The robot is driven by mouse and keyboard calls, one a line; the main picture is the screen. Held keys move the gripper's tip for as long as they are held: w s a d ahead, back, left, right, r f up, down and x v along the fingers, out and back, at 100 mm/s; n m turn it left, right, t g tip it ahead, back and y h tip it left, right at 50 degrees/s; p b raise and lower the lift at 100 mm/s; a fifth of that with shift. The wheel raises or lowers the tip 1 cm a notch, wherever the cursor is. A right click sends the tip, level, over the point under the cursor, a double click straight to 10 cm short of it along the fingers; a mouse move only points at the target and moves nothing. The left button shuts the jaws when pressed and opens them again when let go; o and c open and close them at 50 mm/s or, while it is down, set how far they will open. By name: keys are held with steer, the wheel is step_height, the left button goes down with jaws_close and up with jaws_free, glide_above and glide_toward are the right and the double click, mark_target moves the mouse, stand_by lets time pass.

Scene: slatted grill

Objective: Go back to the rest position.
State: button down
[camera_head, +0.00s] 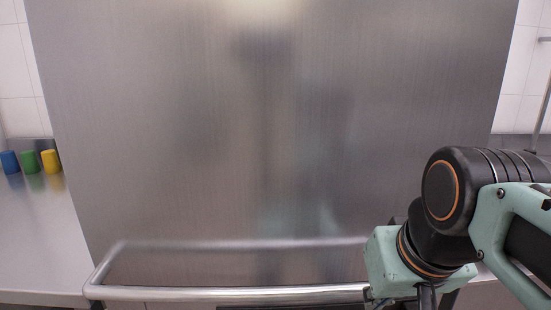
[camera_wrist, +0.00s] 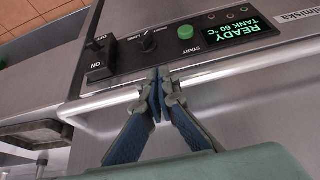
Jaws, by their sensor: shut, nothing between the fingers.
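My gripper (camera_wrist: 158,84) shows in the wrist view with its two blue-grey fingers together and nothing between them. Its fingertips appear in front of the steel machine's front edge, just below the black control panel (camera_wrist: 168,49); I cannot tell whether they touch it. In the head view my arm reaches in from the right, and the gripper's fingers are hidden or cut off at the bottom edge.
A large brushed-steel hood (camera_head: 270,130) fills the head view, with a tubular handle bar (camera_head: 230,293) along its lower front. Blue (camera_head: 10,162), green (camera_head: 30,161) and yellow (camera_head: 51,161) cups stand on the left counter (camera_head: 40,235). The panel has a green button (camera_wrist: 186,32) and a lit display (camera_wrist: 241,33).

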step_height(320, 180, down, 5)
steer(key=s+a, duration=0.1)
steer(key=a, duration=0.1)
step_height(320, 180, up, 25)
steer(key=p, duration=2.5)
steer(key=shift+d+r, duration=0.15)
steer(key=shift+r, duration=0.05)
